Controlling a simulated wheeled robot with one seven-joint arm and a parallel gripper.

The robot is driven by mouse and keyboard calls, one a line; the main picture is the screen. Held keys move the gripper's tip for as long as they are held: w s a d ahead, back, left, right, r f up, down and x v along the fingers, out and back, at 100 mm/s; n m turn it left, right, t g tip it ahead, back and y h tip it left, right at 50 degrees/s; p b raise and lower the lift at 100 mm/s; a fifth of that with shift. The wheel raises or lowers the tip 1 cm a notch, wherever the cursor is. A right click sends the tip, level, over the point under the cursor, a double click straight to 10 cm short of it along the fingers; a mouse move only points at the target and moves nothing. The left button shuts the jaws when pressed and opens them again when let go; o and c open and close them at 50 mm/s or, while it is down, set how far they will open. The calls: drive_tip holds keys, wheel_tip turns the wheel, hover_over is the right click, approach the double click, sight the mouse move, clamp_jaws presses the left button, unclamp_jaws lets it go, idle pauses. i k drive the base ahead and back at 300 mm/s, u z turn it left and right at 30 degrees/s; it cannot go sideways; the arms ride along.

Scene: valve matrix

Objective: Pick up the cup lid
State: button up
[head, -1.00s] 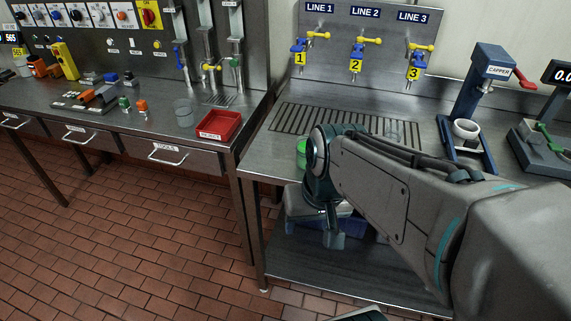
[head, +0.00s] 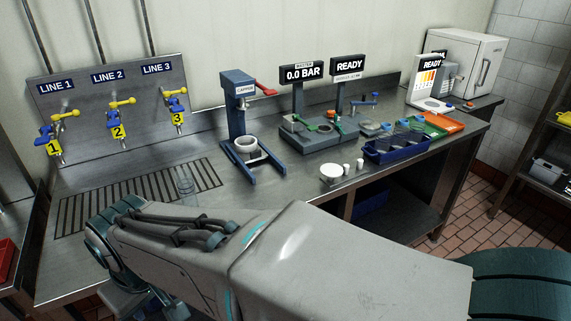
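A small white round piece (head: 331,173), perhaps the cup lid or a stack of lids, lies near the front edge of the steel counter, right of the capper. I cannot tell for certain that it is a lid. A clear cup (head: 185,184) stands on the drain grate, just behind my arm.
The blue capper (head: 241,125) stands behind the white piece. Small white containers (head: 348,168) are beside it, with a blue bin (head: 397,147) further right. Three yellow-handled valves (head: 118,118) are on the left panel. The counter between grate and capper is clear.

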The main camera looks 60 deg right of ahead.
sight(333, 170)
drive_tip(key=z, duration=2.25)
